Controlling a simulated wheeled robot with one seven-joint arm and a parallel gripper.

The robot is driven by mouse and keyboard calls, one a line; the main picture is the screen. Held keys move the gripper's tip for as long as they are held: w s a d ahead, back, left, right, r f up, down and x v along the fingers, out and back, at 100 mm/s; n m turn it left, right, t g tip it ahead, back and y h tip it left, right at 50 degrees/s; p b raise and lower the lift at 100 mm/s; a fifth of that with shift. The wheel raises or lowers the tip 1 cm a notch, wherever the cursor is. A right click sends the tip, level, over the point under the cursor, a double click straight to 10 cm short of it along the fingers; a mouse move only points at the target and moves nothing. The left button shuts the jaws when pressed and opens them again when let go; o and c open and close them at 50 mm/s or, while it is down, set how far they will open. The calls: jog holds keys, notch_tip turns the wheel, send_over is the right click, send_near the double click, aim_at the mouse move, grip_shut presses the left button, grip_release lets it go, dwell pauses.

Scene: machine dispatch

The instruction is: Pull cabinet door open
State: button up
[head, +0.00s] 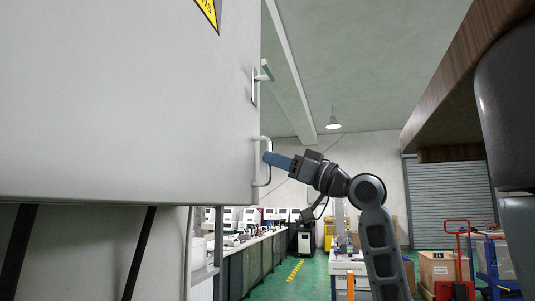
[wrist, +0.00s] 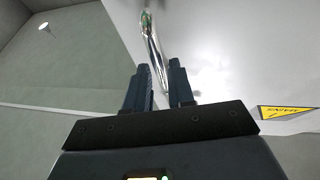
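The pale grey cabinet (head: 130,110) fills the left of the head view, and its face is on the right in the wrist view (wrist: 235,55). No door gap shows. A pale U-shaped handle (head: 268,175) stands out from its right edge. My gripper (head: 270,158) reaches in from the right, its fingertips at the handle's upper part. In the wrist view my gripper (wrist: 159,67) has its two dark fingers apart, with a shiny bar (wrist: 156,55) running between them. Contact with either finger is not clear.
A latch lever (head: 262,76) sits above the handle on the same edge. A yellow warning sign (head: 208,12) is on the cabinet face. A wooden-edged slab (head: 455,80) hangs at upper right. A long workbench (head: 245,262) stands behind. Green floor (head: 312,280) shows between bench and arm.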

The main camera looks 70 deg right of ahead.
jog(key=shift+x, duration=1.35)
jog(key=shift+s, duration=0.1)
jog(key=shift+c, duration=0.4)
grip_shut()
